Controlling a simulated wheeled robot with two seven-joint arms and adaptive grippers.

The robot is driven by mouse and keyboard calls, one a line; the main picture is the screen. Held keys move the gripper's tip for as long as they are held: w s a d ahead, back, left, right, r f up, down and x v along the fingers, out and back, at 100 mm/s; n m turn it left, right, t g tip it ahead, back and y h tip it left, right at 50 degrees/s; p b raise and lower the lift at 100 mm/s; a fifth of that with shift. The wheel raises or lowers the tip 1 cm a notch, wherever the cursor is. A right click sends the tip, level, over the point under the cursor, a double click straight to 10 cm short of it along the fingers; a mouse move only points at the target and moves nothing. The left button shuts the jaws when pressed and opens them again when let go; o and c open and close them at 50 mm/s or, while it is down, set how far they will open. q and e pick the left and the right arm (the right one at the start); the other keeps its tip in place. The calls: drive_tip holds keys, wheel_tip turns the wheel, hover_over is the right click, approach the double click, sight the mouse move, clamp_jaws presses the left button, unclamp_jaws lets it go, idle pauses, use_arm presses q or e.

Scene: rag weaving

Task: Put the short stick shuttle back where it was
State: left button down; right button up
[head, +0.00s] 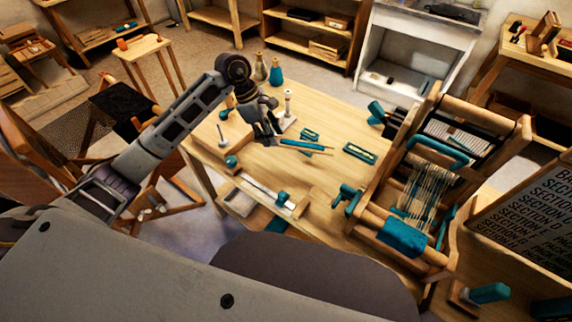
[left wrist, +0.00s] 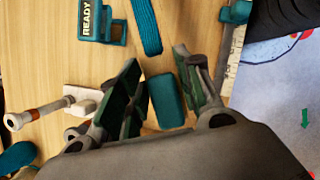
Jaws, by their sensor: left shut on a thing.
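The short stick shuttle (head: 303,146), a narrow teal-wound stick with a pale tip, points right from my left gripper (head: 269,138) in the head view. In the left wrist view its textured teal winding (left wrist: 147,25) runs toward the top edge. A smooth teal block (left wrist: 166,100), in line with it, sits between the fingers of my left gripper (left wrist: 165,92), which is shut on it. The fingers hide part of this end. The gap between shuttle and tabletop is hard to judge. My right gripper is not in view.
A teal READY holder (left wrist: 98,20) lies beside the shuttle. A teal-edged tray (head: 360,152) lies to the right, before the loom (head: 420,190). A white-based spindle (head: 287,105) and bottles (head: 276,72) stand behind. A ruler tray (head: 262,192) is at the front. Bare tabletop (head: 330,190) lies between.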

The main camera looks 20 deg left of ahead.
use_arm(q)
drive_tip(key=shift+f, duration=0.1)
wheel_tip(320, 180, down, 6)
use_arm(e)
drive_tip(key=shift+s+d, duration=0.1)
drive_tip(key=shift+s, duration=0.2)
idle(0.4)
use_arm(q)
drive_tip(key=shift+f, duration=1.9)
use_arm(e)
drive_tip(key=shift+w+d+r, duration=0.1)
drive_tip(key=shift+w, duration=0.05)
use_arm(q)
drive_tip(key=shift+f, duration=0.1)
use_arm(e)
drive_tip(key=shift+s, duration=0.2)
